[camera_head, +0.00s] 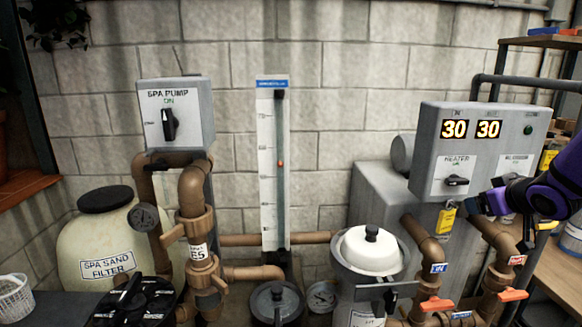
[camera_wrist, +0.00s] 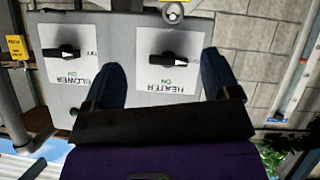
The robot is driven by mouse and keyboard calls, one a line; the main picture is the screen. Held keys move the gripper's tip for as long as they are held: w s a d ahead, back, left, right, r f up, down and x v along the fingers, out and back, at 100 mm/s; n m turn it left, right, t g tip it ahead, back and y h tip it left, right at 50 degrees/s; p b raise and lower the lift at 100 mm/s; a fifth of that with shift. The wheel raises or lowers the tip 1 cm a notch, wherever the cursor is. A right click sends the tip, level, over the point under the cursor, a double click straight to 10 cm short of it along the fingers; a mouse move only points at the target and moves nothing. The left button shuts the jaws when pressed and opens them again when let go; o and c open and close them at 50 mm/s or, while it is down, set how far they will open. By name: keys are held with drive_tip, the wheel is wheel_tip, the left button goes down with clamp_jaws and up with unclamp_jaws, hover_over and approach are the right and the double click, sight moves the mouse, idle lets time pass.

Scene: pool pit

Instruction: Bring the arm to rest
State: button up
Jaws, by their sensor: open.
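My purple gripper (camera_head: 482,203) is at the right of the head view, in front of the lower edge of the grey heater control box (camera_head: 430,150). In the wrist view my gripper (camera_wrist: 161,68) has its two dark fingers spread apart with nothing between them. The heater knob (camera_wrist: 168,60) shows upside down between and beyond the fingers, and it looks apart from them. The heater knob (camera_head: 456,180) also shows in the head view, just left of and above my fingers. The blower knob (camera_wrist: 62,53) is left of the fingers in the wrist view; my arm partly hides its panel in the head view.
The box's displays (camera_head: 471,129) read 30 and 30. A white-lidded pot (camera_head: 371,250), brown pipes (camera_head: 425,238) with orange valve handles (camera_head: 437,304), and a yellow tag (camera_head: 446,219) are close below. A spa pump box (camera_head: 176,112) and sand filter (camera_head: 105,245) stand left. A shelf rack is at right.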

drive_tip(key=s+a+r+m+g+h, duration=0.2)
drive_tip(key=s+a+r+h, duration=0.1)
drive_tip(key=s+a+r, duration=0.45)
drive_tip(key=s+a+r+g+y, duration=0.1)
drive_tip(key=s+a, duration=0.3)
drive_tip(key=s, duration=0.5)
drive_tip(key=s+a+r+g+y, duration=0.1)
drive_tip(key=s+a+g+y, duration=0.1)
drive_tip(key=s+a, duration=0.3)
drive_tip(key=s+g, duration=0.1)
drive_tip(key=s, duration=0.3)
drive_tip(key=shift+s+r+y, duration=0.2)
drive_tip(key=shift+s+y, duration=0.1)
idle(0.6)
